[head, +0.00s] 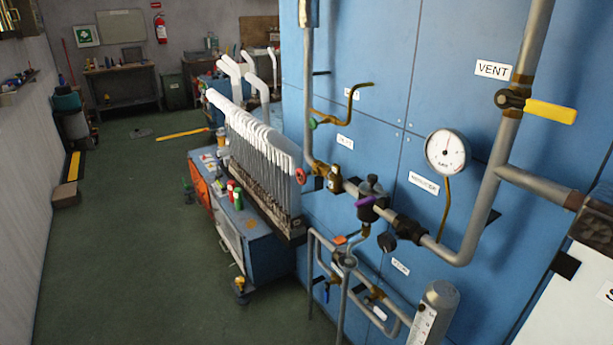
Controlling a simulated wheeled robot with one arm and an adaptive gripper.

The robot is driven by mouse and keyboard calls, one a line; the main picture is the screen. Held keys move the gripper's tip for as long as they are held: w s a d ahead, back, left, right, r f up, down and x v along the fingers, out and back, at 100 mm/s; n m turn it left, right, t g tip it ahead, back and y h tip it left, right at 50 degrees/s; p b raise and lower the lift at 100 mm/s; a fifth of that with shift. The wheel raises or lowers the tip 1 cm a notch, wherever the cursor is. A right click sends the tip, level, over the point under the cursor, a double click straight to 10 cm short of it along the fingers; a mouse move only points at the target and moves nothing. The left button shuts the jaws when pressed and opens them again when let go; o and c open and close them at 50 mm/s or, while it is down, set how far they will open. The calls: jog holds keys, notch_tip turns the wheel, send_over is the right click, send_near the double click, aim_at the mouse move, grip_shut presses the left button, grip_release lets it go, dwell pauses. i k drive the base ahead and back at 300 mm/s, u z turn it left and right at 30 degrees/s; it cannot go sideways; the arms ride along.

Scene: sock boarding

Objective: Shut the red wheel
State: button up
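The small red wheel (301,176) sits on the pipework in front of the blue panel, left of a brass fitting (335,180). It is seen at an angle, close to the right end of a row of white sock forms (262,150). I cannot tell from here whether its valve is open or shut. My gripper is not in the head view.
The blue panel (390,60) carries a round gauge (446,152), a yellow lever (550,111) by a VENT label, a green wheel (312,123) and a purple-ringed valve (368,199). A cart (255,250) stands below the forms. The green floor (130,240) at left is mostly clear.

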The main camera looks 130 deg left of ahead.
aim_at(301, 175)
jog(key=u, duration=4.25)
jog(key=k, duration=0.35)
jog(key=z, duration=0.45)
jog(key=i, duration=1.3)
jog(key=u, duration=1.55)
jog(key=i, duration=0.65)
jog(key=u, duration=0.75)
